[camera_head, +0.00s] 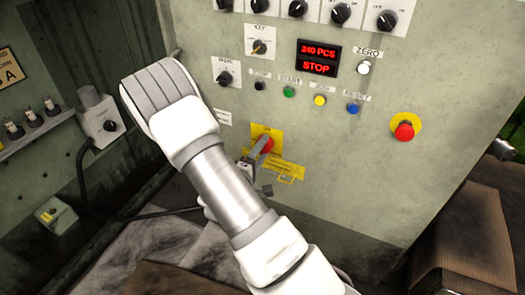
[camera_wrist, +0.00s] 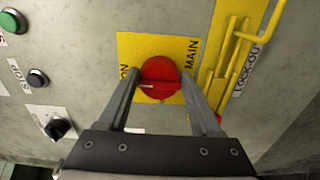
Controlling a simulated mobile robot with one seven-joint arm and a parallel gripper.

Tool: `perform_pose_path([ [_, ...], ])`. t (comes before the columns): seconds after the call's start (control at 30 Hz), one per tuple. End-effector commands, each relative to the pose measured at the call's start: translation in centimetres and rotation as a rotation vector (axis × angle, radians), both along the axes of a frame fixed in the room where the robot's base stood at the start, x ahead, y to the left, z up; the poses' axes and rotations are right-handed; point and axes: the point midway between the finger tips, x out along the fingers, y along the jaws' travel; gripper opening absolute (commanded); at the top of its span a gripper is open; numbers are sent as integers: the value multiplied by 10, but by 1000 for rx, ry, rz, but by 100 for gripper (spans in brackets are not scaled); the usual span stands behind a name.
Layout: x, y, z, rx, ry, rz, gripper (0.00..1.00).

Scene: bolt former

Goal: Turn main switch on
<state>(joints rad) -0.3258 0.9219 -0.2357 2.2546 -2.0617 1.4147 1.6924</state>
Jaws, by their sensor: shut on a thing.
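The main switch is a round red knob (camera_wrist: 161,80) on a square yellow plate (camera_wrist: 133,45) lettered "MAIN" on one side and "ON" on the other. In the wrist view a small pale line on the knob lies to the left of its middle, on the side of the "ON" lettering. My gripper (camera_wrist: 161,88) has one finger on each side of the knob and is shut on it. In the head view the red knob (camera_head: 267,145) shows partly behind my gripper (camera_head: 258,152), on the low part of the panel.
A yellow lockout bracket (camera_head: 282,172) sits just below the switch plate. A red emergency button (camera_head: 404,131) is to the right, and a display (camera_head: 318,58) reading "240 PCS" and "STOP" is above. A grey box (camera_head: 100,118) with a cable stands left of my arm.

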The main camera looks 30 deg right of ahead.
Motion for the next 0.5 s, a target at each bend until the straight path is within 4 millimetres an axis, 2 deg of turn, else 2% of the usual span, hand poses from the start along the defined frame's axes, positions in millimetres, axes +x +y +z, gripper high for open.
perform_pose_path([
  [0.2, 1, 2, 0, 3, -2, 5, 10],
  [0.23, 1, 2, 0, 3, -2, 5, 71],
  [0.37, 1, 1, 0, 2, -1, 3, 94],
  [0.5, 1, 1, 0, 1, -1, 2, 95],
])
